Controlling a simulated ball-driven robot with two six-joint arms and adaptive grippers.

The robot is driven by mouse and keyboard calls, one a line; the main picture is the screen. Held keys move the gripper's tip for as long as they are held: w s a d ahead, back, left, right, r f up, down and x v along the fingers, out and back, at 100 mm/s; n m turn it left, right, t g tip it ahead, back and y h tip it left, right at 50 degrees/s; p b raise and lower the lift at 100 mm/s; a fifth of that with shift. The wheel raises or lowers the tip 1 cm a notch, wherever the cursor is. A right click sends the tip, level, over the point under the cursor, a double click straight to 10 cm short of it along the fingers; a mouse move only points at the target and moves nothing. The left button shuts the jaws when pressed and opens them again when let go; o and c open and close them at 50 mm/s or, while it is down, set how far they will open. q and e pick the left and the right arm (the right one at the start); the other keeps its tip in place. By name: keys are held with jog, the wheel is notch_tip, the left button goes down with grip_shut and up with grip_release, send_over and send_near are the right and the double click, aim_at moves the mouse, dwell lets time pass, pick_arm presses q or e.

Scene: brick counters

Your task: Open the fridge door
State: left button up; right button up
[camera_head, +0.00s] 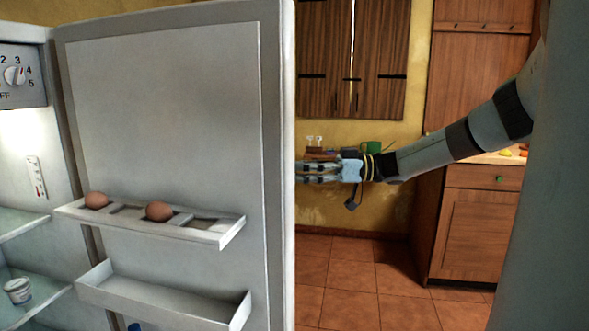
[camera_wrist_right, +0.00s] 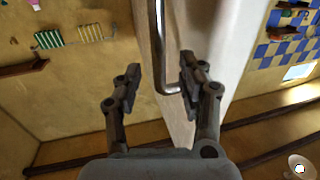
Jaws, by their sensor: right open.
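The fridge door (camera_head: 165,120) stands wide open in the head view, its inner side facing me. It carries an egg shelf (camera_head: 150,224) with brown eggs and a lower bin (camera_head: 165,300). My right gripper (camera_head: 312,172) is just right of the door's free edge, on its outer side; its fingertips are partly hidden by that edge. In the right wrist view the gripper (camera_wrist_right: 160,66) is open, and the door's metal handle (camera_wrist_right: 158,60) shows between its fingers. I cannot tell whether they touch it. My left gripper is not in view.
The fridge interior (camera_head: 25,200) is exposed at the left, with glass shelves and a small jar (camera_head: 18,290). A wooden cabinet (camera_head: 475,235) stands at the right. Tiled floor (camera_head: 350,275) is clear between door and cabinet.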

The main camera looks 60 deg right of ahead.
jog(key=v, duration=0.7)
jog(key=shift+w, duration=0.1)
